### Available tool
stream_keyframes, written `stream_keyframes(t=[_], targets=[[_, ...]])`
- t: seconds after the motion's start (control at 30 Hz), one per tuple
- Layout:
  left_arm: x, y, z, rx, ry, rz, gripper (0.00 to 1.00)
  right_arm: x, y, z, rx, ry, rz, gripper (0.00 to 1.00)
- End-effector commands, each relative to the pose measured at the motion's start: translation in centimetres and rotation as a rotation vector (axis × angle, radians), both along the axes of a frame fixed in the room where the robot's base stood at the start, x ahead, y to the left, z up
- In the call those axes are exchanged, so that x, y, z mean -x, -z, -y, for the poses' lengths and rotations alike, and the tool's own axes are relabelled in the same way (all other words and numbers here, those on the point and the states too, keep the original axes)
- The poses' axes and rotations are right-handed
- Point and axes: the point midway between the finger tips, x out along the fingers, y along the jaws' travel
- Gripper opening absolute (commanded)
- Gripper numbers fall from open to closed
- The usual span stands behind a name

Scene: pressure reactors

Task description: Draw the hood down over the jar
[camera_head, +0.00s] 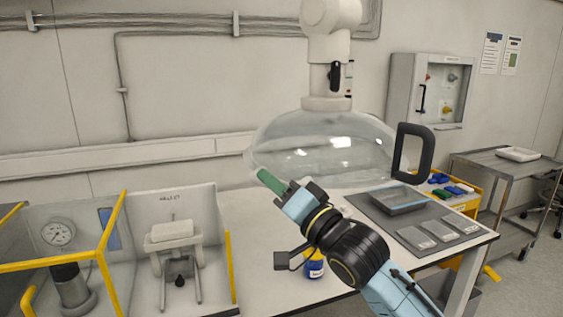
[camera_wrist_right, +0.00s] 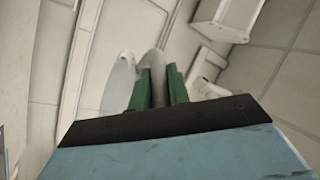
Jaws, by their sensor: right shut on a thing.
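The hood (camera_head: 320,150) is a clear dome hanging from a white jointed arm above the bench, with a black handle (camera_head: 413,152) on its right side. My right gripper (camera_head: 266,178), with green fingers, is at the hood's lower left rim. In the right wrist view my green fingers (camera_wrist_right: 158,90) are closed on a grey edge, which appears to be part of the hood (camera_wrist_right: 120,82). The jar (camera_head: 314,267), with a blue and yellow label, stands on the bench below the hood, partly hidden by my right wrist. My left gripper is not in view.
The white bench (camera_head: 262,240) has clear room left of the jar. A grey mat (camera_head: 372,208) with a tray (camera_head: 398,200) and several flat plates lies to the right. Yellow-edged enclosures (camera_head: 180,250) stand at the left. A metal cart (camera_head: 490,175) is at far right.

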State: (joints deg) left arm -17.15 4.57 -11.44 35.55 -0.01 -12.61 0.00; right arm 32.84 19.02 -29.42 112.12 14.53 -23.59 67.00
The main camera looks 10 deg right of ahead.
Motion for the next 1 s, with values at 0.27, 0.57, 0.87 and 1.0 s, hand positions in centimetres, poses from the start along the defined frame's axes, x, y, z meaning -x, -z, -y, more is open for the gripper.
stream_keyframes(t=[0.27, 0.57, 0.87, 1.0], targets=[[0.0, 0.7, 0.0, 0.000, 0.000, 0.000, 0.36, 0.0, 2.2, -0.1, 0.002, -0.002, -0.005, 0.00], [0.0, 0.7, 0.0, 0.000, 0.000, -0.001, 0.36, 0.0, 2.2, -0.1, 0.001, -0.002, -0.004, 0.00], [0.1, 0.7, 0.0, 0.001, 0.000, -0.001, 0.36, 0.0, 2.1, 0.0, 0.001, -0.001, -0.002, 0.40], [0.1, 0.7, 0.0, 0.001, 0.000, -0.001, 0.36, 0.0, 2.1, 0.0, 0.000, -0.002, -0.001, 0.40]])
